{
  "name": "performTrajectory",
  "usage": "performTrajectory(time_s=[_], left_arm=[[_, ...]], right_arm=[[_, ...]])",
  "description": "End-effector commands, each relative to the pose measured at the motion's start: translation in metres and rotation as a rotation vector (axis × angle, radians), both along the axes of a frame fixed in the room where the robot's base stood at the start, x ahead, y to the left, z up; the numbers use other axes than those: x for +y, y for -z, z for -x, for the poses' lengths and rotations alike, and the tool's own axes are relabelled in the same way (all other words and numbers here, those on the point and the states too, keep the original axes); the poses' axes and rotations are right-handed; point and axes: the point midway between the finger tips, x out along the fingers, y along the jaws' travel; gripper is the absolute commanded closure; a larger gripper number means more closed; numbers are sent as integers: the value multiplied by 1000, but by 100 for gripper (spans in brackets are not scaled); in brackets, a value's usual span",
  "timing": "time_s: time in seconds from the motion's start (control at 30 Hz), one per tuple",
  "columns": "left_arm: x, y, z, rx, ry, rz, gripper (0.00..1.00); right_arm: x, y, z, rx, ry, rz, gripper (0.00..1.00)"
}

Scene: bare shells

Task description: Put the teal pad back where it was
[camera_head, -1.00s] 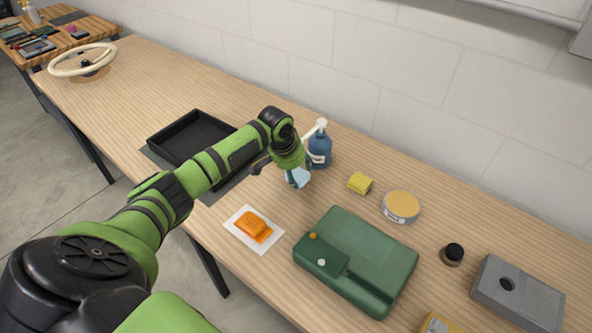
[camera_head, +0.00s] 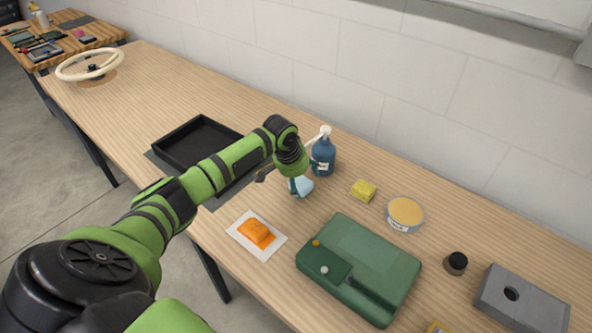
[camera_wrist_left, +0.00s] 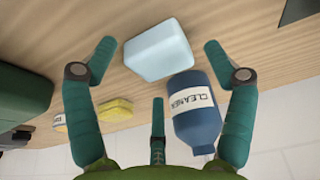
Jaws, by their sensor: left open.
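The teal pad, a pale blue-teal block (camera_head: 303,186), is on the bench below my left gripper, partly hidden by it in the head view. In the left wrist view the pad (camera_wrist_left: 158,52) shows whole, lying between the spread fingers with gaps at both sides. My left gripper (camera_wrist_left: 159,48) is open with nothing clamped; in the head view its fingers (camera_head: 292,186) point down at the pad. My right gripper is not in view.
A blue cleaner bottle (camera_head: 322,157) stands close behind the pad. A yellow sponge (camera_head: 363,190), a tin (camera_head: 404,213) and a green case (camera_head: 368,262) are to the right. An orange pad (camera_head: 256,232) lies in front on a white sheet. A black tray (camera_head: 163,152) is left.

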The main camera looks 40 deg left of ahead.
Motion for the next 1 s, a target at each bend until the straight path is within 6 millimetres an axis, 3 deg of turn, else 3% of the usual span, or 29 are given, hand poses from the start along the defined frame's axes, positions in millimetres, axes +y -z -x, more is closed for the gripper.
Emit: performTrajectory(time_s=[0.5, 0.7, 1.0], left_arm=[[5, -93, 30, -3, -1, -2, 16], [5, -108, 36, 0, 0, -1, 16], [5, -110, 37, 1, 0, -1, 16]], right_arm=[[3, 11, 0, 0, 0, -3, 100], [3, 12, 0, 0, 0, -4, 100], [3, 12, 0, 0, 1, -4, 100]])
